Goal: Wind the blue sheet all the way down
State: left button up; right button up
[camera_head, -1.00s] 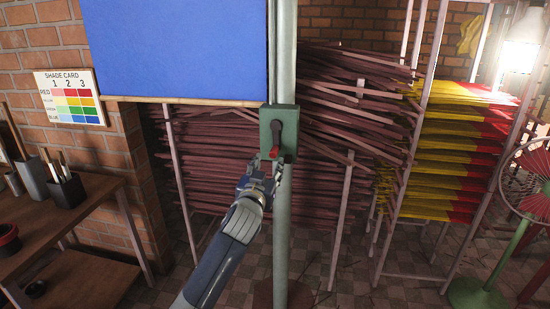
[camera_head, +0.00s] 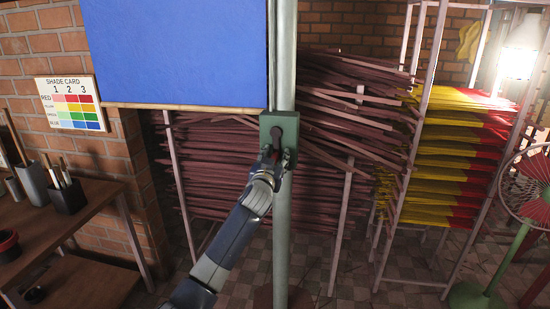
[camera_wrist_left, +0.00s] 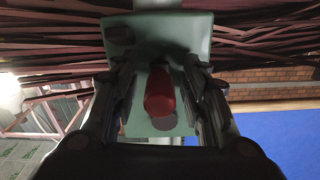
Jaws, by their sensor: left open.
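The blue sheet (camera_head: 180,50) hangs at the upper left, its lower edge on a thin pale bar (camera_head: 185,106). A green crank box (camera_head: 292,126) is on the grey-green pole, just right of the sheet's lower corner. Its dark crank arm (camera_head: 276,138) shows in part; my gripper covers the lower end. My left gripper (camera_head: 274,158) is at the crank. In the left wrist view, its open fingers (camera_wrist_left: 160,77) stand on either side of the red crank knob (camera_wrist_left: 160,92), with gaps visible. The sheet also shows there at the right (camera_wrist_left: 280,140). My right gripper is not seen.
The pole (camera_head: 284,225) stands close beside my left forearm. Racks of dark red sticks (camera_head: 220,175) and of yellow-red sticks (camera_head: 450,170) stand behind. A wooden bench (camera_head: 85,215) with holders is at left, and a round wire-guarded fan (camera_head: 530,185) at right.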

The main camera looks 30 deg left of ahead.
pick_arm(q)
jog(key=shift+w, duration=0.1)
jog(key=shift+c, duration=0.2)
jog(key=c, duration=0.9)
jog(key=shift+a, duration=0.15)
grip_shut()
